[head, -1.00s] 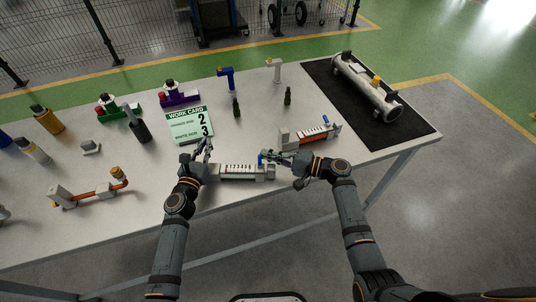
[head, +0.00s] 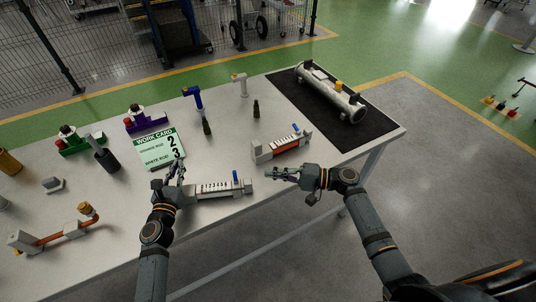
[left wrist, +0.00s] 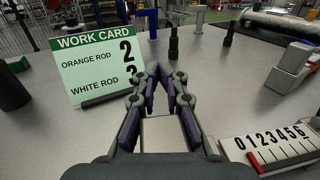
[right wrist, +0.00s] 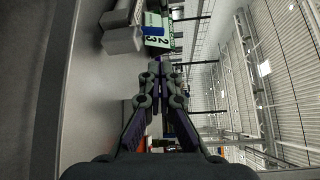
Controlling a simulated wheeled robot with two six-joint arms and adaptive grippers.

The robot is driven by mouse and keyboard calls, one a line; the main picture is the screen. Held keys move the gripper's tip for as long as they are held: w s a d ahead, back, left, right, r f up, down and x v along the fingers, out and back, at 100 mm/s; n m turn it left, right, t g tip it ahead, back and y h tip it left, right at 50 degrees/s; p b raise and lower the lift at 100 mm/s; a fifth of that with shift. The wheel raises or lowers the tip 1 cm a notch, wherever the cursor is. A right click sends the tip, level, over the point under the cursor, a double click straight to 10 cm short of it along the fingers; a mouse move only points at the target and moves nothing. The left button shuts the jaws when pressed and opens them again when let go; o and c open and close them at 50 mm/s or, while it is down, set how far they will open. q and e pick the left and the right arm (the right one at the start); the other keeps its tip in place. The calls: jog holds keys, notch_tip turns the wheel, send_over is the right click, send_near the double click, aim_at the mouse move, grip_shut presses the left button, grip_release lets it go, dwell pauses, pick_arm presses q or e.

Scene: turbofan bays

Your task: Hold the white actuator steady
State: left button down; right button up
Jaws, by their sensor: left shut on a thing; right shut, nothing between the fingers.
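The white actuator (head: 208,190) lies near the table's front edge, with a numbered scale and a blue tab (head: 236,176) towards its right end. My left gripper (head: 176,172) is shut on the actuator's left end block. In the left wrist view, the pale block (left wrist: 163,137) sits between the fingers and the numbered scale (left wrist: 272,145) is at the right. My right gripper (head: 272,174) is shut and empty, a little to the right of the actuator and apart from it.
A work card (head: 160,151) stands behind my left gripper. Another actuator with an orange-red rod (head: 283,149) lies behind my right gripper. A grey cylinder (head: 332,90) rests on a black mat (head: 378,128) at the back right. An orange-rod part (head: 60,232) lies at the left.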

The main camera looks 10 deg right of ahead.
aim_at(235, 173)
jog(key=shift+o, duration=2.3)
jog(key=shift+w+f+m, duration=0.15)
jog(key=shift+m, duration=0.25)
jog(key=shift+o, duration=1.2)
jog(key=shift+w+f+m+g, duration=0.15)
jog(key=shift+w+m+g, duration=0.2)
jog(key=shift+m, duration=0.55)
jog(key=m, duration=0.1)
jog(key=m+g, duration=0.1)
jog(key=m, duration=0.1)
jog(key=m+g, duration=0.1)
jog(key=shift+w+d+f+y, duration=0.1)
jog(key=shift+w+f+y, duration=0.25)
jog(key=shift+y, duration=0.05)
jog(key=m+g, duration=0.1)
jog(key=m, duration=0.3)
jog(key=shift+w+m+g+y, duration=0.2)
jog(key=shift+m+g+y, duration=0.15)
jog(key=shift+m+y, duration=0.05)
jog(key=m, duration=0.1)
jog(key=m+g, duration=0.1)
jog(key=m, duration=0.1)
jog(key=shift+r, duration=0.25)
jog(key=a, duration=1.2)
jog(key=shift+w, duration=0.35)
grip_shut()
